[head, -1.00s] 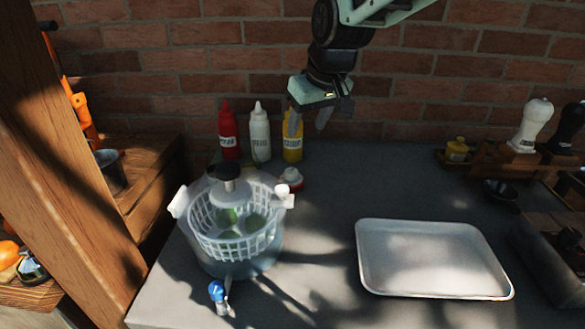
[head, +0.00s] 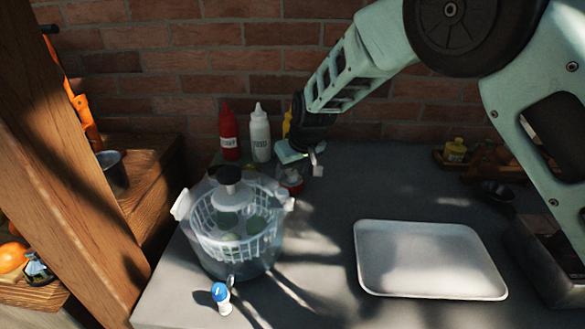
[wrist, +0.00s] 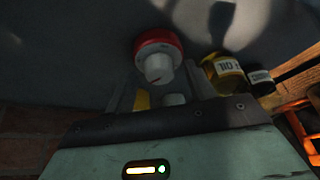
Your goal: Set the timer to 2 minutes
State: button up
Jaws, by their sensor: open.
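The timer, round and red with a white knob, stands on the grey counter beside the salad spinner. In the head view the timer (head: 291,186) is partly hidden by my gripper (head: 306,164), which hangs low just above and behind it. In the wrist view the timer (wrist: 158,44) shows its red rim and white knob ahead of my gripper (wrist: 154,84), roughly between the two fingers. My gripper is open and empty. Whether a finger touches the knob cannot be told. The dial markings are too small to read.
The salad spinner (head: 236,262) stands close at left of the timer. Red (head: 229,137) and white (head: 260,137) bottles stand behind, with a yellow one (head: 287,122) mostly hidden by my arm. A white tray (head: 430,258) lies right; the counter between is clear.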

jog(key=c, duration=1)
jog(key=shift+o, duration=0.2)
jog(key=shift+m+p, duration=0.35)
jog(key=shift+m, duration=0.15)
jog(key=o, duration=1)
jog(key=shift+c, duration=0.2)
jog(key=b+v, duration=0.2)
jog(key=v, duration=1.5)
jog(key=shift+s+a, duration=0.2)
jog(key=shift+s, duration=0.15)
jog(key=shift+r, duration=0.15)
